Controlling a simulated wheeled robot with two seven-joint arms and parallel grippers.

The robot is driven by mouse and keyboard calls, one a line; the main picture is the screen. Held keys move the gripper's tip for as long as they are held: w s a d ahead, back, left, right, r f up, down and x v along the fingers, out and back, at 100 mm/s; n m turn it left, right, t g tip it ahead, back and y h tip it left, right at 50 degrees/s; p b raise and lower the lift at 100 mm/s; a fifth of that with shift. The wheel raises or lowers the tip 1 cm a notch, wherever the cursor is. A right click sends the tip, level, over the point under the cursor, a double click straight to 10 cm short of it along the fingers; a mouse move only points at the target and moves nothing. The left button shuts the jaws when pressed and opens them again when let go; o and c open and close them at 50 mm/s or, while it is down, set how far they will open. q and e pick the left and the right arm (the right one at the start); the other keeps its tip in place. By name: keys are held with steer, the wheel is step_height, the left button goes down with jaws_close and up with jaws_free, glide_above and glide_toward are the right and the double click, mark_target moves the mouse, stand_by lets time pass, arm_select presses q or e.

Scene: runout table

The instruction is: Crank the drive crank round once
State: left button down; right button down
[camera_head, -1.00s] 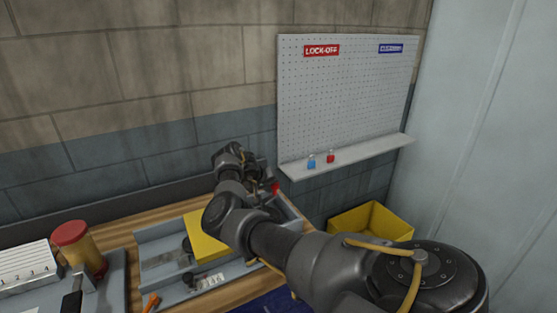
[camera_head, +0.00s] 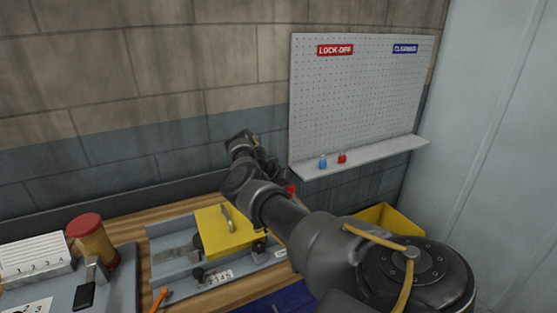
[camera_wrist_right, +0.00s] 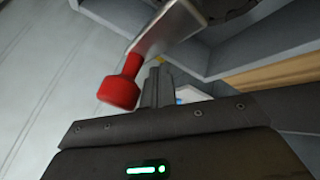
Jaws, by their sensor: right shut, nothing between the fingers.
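The drive crank shows in the right wrist view as a red knob (camera_wrist_right: 120,90) on a flat metal arm (camera_wrist_right: 170,28). In the head view only a small red spot, likely the knob (camera_head: 291,188), shows beside my right arm. My right gripper (camera_wrist_right: 158,85) is shut and empty, its fingers just right of the knob in the wrist view. I cannot tell whether they touch it. In the head view my right forearm hides most of the crank side. My left gripper is not in view.
A yellow cover with a handle (camera_head: 222,240) sits on the grey tray-like machine (camera_head: 165,276). A pegboard shelf (camera_head: 370,157) is behind, and a yellow bin (camera_head: 392,218) stands right.

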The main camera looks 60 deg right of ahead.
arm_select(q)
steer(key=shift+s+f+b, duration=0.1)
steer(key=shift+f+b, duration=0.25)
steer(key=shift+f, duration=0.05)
arm_select(e)
steer(key=shift+s+a+m+g, duration=0.15)
steer(key=shift+s+m+g, duration=0.25)
steer(key=shift+m, duration=0.3)
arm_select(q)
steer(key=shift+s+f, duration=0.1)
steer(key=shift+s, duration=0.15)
arm_select(e)
steer(key=shift+s, duration=0.2)
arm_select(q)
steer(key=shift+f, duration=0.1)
